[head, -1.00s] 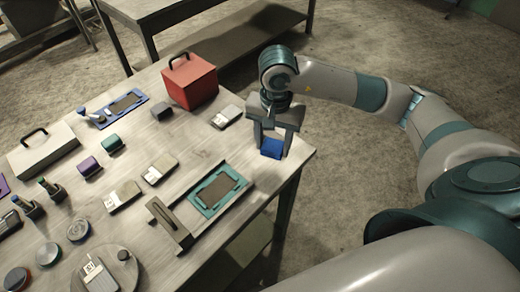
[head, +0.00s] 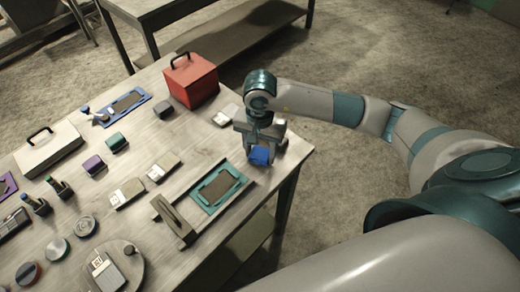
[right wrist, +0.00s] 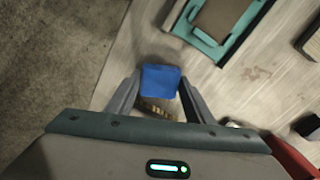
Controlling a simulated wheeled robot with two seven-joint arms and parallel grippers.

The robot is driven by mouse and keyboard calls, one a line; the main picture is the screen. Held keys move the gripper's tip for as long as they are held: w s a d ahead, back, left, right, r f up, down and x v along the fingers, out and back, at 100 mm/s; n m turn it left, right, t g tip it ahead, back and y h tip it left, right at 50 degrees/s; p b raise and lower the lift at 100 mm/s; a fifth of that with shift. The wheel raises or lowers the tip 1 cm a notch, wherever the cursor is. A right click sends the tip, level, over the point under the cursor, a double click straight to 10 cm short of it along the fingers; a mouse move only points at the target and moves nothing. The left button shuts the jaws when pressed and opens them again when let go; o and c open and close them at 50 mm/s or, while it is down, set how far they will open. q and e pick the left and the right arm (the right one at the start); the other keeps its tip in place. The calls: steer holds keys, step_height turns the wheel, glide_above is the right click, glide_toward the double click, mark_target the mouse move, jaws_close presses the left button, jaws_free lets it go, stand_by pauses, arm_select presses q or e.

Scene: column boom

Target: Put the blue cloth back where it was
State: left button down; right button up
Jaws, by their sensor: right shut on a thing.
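The blue cloth (head: 260,155) is a small blue piece in the jaws of my right gripper (head: 261,150), at the right corner of the wooden table (head: 228,139). I cannot tell whether the cloth touches the table top. My left gripper is not in view.
A teal tray with a dark inset (head: 221,188) lies left of the gripper. A red box with a handle (head: 190,80) stands behind, with a small light case (head: 226,115) nearer. Several other items cover the table's left. The right edge is close to the gripper.

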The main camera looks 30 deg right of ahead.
mark_target(260, 153)
steer(key=shift+f, duration=0.35)
steer(key=shift+f, duration=0.15)
steer(key=o, duration=0.9)
steer(key=shift+r, duration=0.25)
steer(key=shift+r+b, duration=0.3)
steer(key=shift+r, duration=0.05)
steer(key=shift+r+b, duration=1.9)
steer(key=shift+r, duration=3.7)
